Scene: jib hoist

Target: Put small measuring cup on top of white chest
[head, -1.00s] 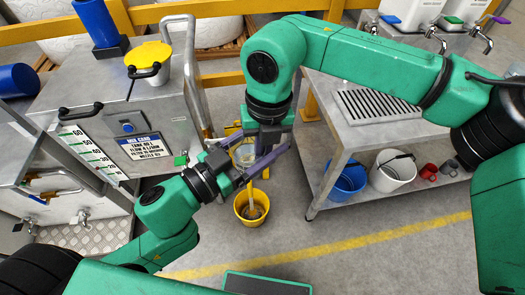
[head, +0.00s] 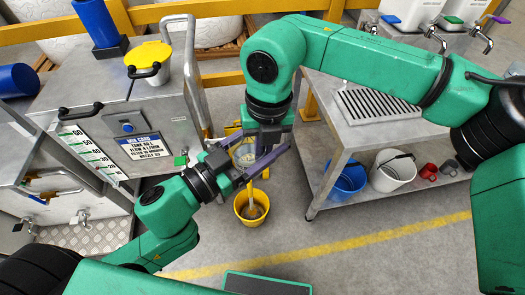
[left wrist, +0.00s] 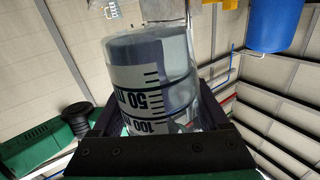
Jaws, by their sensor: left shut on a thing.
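The small measuring cup (head: 244,154) is clear with dark volume marks. My left gripper (head: 250,148) is shut on it and holds it in the air. In the left wrist view the cup (left wrist: 155,80) fills the space between the fingers, with 50 and 100 marks facing the camera. A pale grey-white chest (head: 160,105) with a blue-and-white label stands at left; I take it as the white chest. My right gripper (head: 268,138) hangs close beside the cup, pointing down; its fingertips are hidden, so I cannot tell its opening.
A yellow-lidded pot (head: 150,62) and a blue cylinder (head: 97,22) stand on the chest's top. A yellow bucket (head: 251,208) is on the floor below my grippers. A steel table (head: 375,110) at right has buckets on its lower shelf.

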